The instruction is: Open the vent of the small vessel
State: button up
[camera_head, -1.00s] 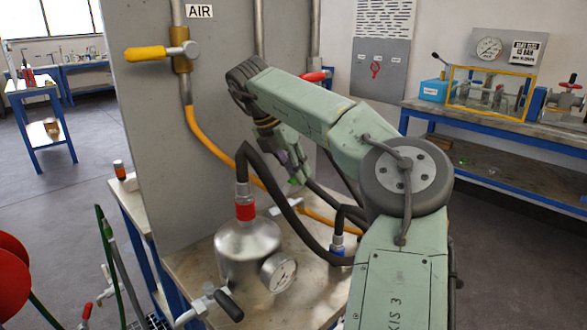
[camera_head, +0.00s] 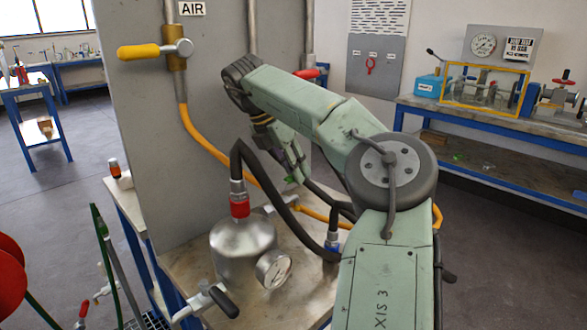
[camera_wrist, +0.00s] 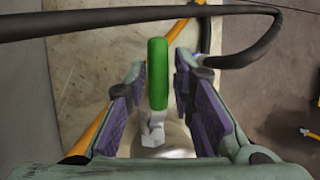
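A green lever handle (camera_wrist: 158,74) on a metal stem stands above a shiny rounded metal top (camera_wrist: 170,152) in the wrist view, which looks like the small vessel and its vent. My gripper (camera_wrist: 160,90) is open, its purple-padded fingers on either side of the handle, with gaps visible on both sides. In the head view my gripper (camera_head: 293,165) is partly hidden by my arm and points down behind the black hose. The small vessel is not clearly visible there; my arm and the nearer vessel may hide it.
A silver vessel (camera_head: 240,250) with a gauge (camera_head: 274,268) and a black-handled valve (camera_head: 222,301) stands on the bench. A black hose (camera_head: 270,200) arches close to my gripper and crosses the top of the wrist view (camera_wrist: 100,20). An orange hose (camera_head: 205,140) hangs from the panel (camera_head: 140,150).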

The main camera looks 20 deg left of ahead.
jog(key=shift+o, duration=1.3)
jog(key=v, duration=0.7)
jog(key=shift+r, duration=0.25)
